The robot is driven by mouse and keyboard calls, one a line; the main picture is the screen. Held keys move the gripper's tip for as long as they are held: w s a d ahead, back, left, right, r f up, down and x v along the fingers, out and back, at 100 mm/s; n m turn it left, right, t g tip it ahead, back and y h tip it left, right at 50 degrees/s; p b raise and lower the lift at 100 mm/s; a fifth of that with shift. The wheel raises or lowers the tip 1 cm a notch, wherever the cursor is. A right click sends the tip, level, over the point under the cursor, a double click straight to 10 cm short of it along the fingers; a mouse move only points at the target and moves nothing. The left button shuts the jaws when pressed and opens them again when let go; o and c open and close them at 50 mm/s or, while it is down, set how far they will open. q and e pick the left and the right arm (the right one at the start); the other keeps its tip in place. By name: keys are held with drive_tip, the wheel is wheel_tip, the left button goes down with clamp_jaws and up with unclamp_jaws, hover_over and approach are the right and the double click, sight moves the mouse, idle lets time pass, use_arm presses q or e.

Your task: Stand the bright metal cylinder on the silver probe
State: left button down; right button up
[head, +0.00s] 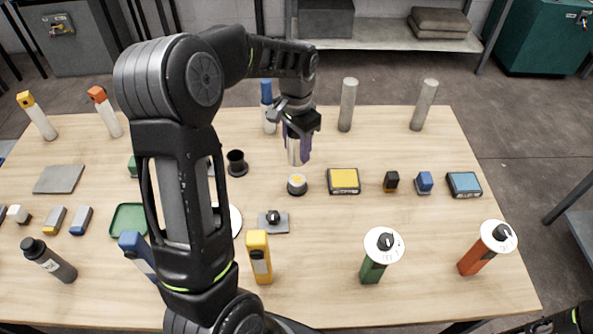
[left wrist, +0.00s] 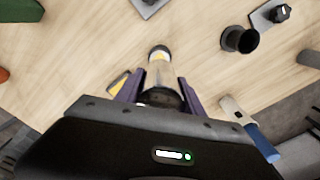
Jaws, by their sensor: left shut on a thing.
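My left gripper (head: 296,140) is shut on a bright metal cylinder (head: 294,152), held upright above the table. In the left wrist view the cylinder (left wrist: 160,78) lies between the purple fingers of the left gripper (left wrist: 158,98). A short, round silver piece with a yellow mark and dark base (head: 297,185), which looks like the silver probe, stands just below the cylinder in the head view. A small gap shows between them there. In the left wrist view the cylinder's far end overlaps a dark and yellow end, so contact cannot be told. My right gripper is out of view.
A yellow-topped box (head: 343,181) stands close on the right and a black cup (head: 237,163) on the left. A blue-capped bottle (head: 267,105) and a grey cylinder (head: 347,105) stand behind. A grey block with a black knob (head: 273,222) is in front.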

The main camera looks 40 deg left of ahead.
sight(297, 157)
use_arm(q)
wheel_tip(297, 157, down, 4)
drive_tip(key=shift+f+b, duration=0.1)
drive_tip(key=shift+b, duration=0.9)
drive_tip(key=shift+f+b, duration=1.2)
drive_tip(key=shift+f, duration=0.55)
drive_tip(key=shift+f, duration=0.1)
drive_tip(key=shift+f, duration=0.15)
drive_tip(key=c, duration=0.7)
unclamp_jaws()
